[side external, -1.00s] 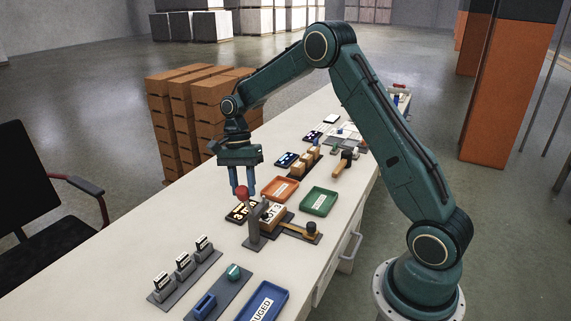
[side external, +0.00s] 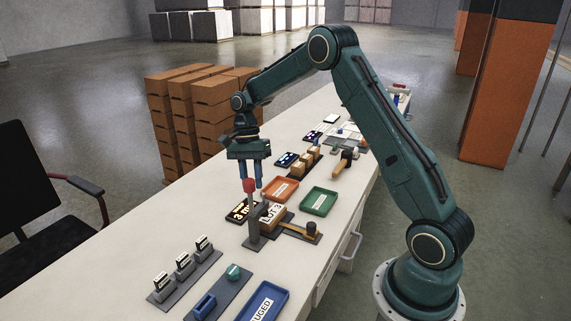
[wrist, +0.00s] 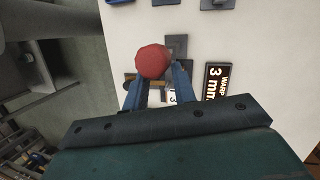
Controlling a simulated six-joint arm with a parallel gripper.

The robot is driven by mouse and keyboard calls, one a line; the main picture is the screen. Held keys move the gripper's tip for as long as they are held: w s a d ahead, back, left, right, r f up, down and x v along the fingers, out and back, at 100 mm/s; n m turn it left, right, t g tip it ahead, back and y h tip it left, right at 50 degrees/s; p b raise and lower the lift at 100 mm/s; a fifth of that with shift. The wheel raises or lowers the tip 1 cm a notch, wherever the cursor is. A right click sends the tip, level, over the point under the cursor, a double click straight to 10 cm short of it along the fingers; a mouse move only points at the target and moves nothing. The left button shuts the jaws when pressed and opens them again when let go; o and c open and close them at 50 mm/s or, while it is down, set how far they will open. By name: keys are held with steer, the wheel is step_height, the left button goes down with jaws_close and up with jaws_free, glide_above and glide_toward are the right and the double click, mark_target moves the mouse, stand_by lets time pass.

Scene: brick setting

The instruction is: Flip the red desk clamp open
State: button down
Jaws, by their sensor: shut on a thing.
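The red knob (side external: 249,186) of the desk clamp sits atop its lever, which stands about upright above the grey clamp post (side external: 253,232). My gripper (side external: 251,184) points down from above, its blue fingers shut on the knob. In the wrist view the red knob (wrist: 152,61) shows between the fingertips, covering part of the clamp below. A tan block labelled LOT 3 (side external: 272,218) is beside the post, partly hidden by the clamp.
A dark display reading WARP 3 mm (wrist: 217,82) lies beside the clamp. Orange (side external: 268,193) and green (side external: 332,204) trays are behind it. A blue tray (side external: 282,294) and a rack of several upright pieces (side external: 163,296) are nearer. Open white table lies to the left.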

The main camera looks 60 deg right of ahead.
steer(key=c, duration=1)
jaws_free()
steer(key=shift+s+a, duration=0.1)
steer(key=shift+s, duration=0.15)
steer(key=shift+c, duration=0.2)
steer(key=shift+w+r, duration=0.1)
steer(key=shift+w, duration=0.05)
steer(key=v, duration=0.7)
steer(key=shift+r, duration=0.15)
